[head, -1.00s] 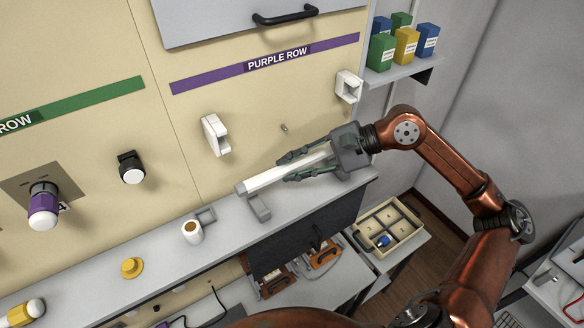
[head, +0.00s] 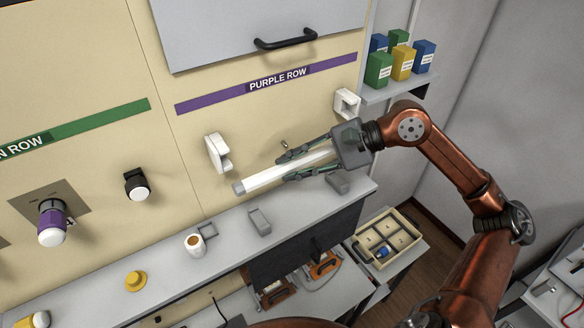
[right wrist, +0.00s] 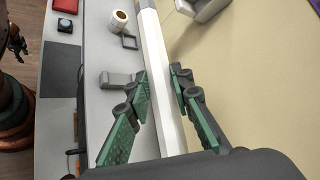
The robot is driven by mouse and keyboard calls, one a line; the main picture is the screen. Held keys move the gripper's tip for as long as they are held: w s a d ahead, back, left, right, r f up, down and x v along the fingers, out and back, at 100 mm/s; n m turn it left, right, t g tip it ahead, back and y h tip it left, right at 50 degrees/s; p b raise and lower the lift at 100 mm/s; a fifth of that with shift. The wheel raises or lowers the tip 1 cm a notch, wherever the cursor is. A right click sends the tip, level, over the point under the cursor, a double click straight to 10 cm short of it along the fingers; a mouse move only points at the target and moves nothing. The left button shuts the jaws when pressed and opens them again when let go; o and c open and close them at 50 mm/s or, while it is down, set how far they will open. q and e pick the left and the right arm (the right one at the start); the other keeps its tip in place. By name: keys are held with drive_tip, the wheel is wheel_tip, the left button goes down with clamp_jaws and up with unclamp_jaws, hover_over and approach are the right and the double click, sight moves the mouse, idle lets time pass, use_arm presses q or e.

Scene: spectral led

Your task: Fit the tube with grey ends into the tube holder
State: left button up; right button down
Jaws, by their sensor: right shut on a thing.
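A white tube with grey ends (head: 262,179) is in my right gripper (head: 300,164), whose fingers are shut on it. The tube is tilted in the picture, its free grey end at the lower left, and is held above the shelf. In the right wrist view the white tube (right wrist: 155,55) runs between the green-padded fingers (right wrist: 160,88). The tube holder is two white brackets on the wall below the purple strip, a left bracket (head: 217,153) and a right bracket (head: 346,102). The tube is below and apart from both.
Two grey rests, one left (head: 259,222) and one right (head: 338,183), sit on the shelf (head: 225,245). A grey cabinet door with a handle (head: 285,43) hangs above the purple strip (head: 265,84).

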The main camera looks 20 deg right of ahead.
drive_tip(key=shift+r+p, duration=1.35)
drive_tip(key=shift+r, duration=1.3)
drive_tip(key=c, duration=2.3)
unclamp_jaws()
clamp_jaws()
